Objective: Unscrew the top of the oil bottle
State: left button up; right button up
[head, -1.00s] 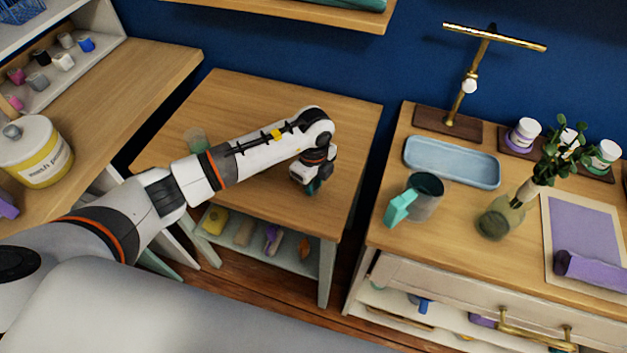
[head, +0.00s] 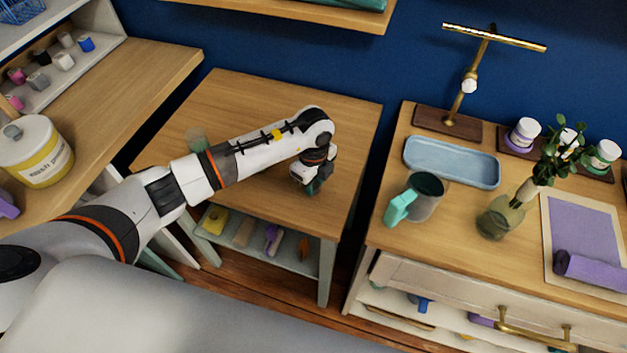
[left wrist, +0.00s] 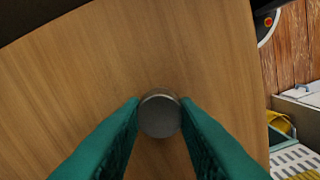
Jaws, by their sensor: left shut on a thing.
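In the left wrist view a round dark grey top (left wrist: 160,117) with a lighter rim sits between the teal fingers of my left gripper (left wrist: 160,102). The fingers are shut on its two sides. I see it end-on from above, so the bottle's body below it is hidden. In the head view my left gripper (head: 312,188) points down over the small wooden table, near its right side. There the wrist and fingers hide the top and the bottle. My right gripper is not in view.
A greenish translucent object (head: 197,140) stands on the small table (head: 250,95), partly behind my left forearm. A gap separates this table from the right cabinet, which bears a blue tray (head: 450,163), a cup (head: 427,195) and a plant vase (head: 499,218). The small table's back is clear.

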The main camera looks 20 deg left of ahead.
pick_arm(q)
jog(key=shift+f+b, duration=0.4)
jog(key=shift+f, duration=0.2)
dwell(0.4)
jog(key=o, duration=1)
jog(key=shift+r, duration=0.2)
jog(key=shift+r+p, duration=3.25)
jog(key=shift+r, duration=0.6)
